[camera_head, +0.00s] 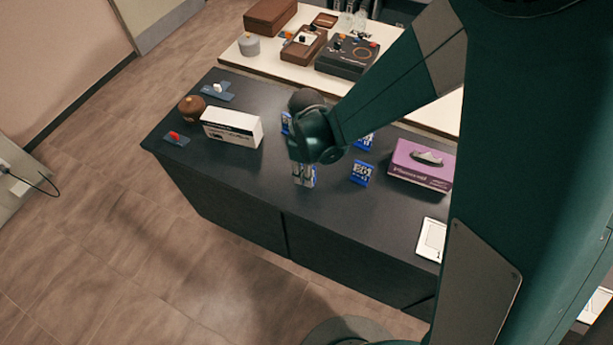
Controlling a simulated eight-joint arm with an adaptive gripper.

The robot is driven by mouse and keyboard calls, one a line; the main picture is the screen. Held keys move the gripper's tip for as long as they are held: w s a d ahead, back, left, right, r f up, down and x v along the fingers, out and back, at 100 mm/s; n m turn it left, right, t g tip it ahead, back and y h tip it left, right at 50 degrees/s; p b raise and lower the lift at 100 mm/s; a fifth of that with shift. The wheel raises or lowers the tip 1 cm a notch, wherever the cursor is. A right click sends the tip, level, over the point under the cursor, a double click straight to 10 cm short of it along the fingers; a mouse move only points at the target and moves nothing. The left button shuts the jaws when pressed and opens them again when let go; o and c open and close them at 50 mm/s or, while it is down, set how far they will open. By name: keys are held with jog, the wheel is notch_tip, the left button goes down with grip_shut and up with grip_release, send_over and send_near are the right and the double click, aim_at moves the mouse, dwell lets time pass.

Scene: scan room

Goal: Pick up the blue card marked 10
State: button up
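Several small blue cards with white markings stand upright on the dark table (230,185). One blue card (361,173) stands clear, right of my gripper; its white marking is too small to read surely. A third blue card (286,121) shows at the left edge of my arm. My gripper (303,180) points down near the table's front edge, with blue beside and behind its fingers. I cannot tell whether it holds a card or is open. I cannot tell which card is marked 10.
A purple tissue box (420,168) and a white-framed tablet (432,240) are at the right. A white box (232,127), a brown round pot (192,108) and small red and white items are at the left. A white table (275,65) behind holds boxes and devices.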

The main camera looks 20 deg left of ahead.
jog(key=shift+f, duration=0.25)
dwell(0.4)
grip_shut()
